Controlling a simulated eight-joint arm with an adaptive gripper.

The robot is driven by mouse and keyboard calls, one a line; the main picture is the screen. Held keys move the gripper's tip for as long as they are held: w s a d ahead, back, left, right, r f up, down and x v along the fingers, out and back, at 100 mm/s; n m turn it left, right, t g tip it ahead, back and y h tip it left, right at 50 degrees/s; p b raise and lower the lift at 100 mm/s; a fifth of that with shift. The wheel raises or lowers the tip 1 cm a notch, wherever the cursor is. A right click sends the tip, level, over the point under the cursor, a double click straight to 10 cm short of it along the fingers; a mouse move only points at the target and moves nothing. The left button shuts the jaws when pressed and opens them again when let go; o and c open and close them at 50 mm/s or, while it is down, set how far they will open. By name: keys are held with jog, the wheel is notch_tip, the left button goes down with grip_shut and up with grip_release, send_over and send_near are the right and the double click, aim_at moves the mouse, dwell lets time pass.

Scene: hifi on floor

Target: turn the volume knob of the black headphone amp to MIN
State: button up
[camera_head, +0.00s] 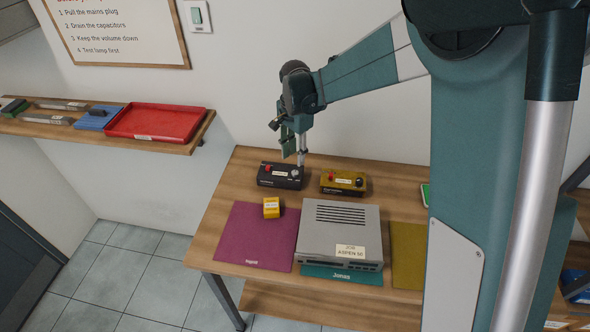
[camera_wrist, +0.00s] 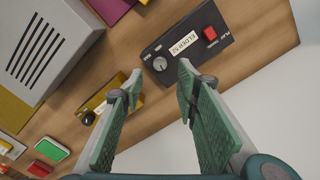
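The black headphone amp (camera_head: 280,176) sits at the back of the wooden table. In the wrist view the black amp (camera_wrist: 182,58) shows a white label reading "ELDER 52", a red button (camera_wrist: 210,32) and a silver round knob (camera_wrist: 160,64). My gripper (camera_head: 301,155) is above the knob end of the amp. In the wrist view my gripper (camera_wrist: 159,77) is open and empty, its green fingers spread on either side of the knob and apart from it. Whether the fingertips are at knob height cannot be told.
A yellow amp (camera_head: 343,183) stands just right of the black one. A grey hi-fi unit (camera_head: 340,230) labelled "JOB ASPEN" stands in front, on a teal mat. A yellow block (camera_head: 271,208) lies at the purple mat (camera_head: 250,240). The wall is close behind the amps.

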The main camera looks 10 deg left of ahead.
aim_at(295, 172)
jog(key=shift+f, duration=0.15)
jog(key=shift+f, duration=3.75)
jog(key=c, duration=0.9)
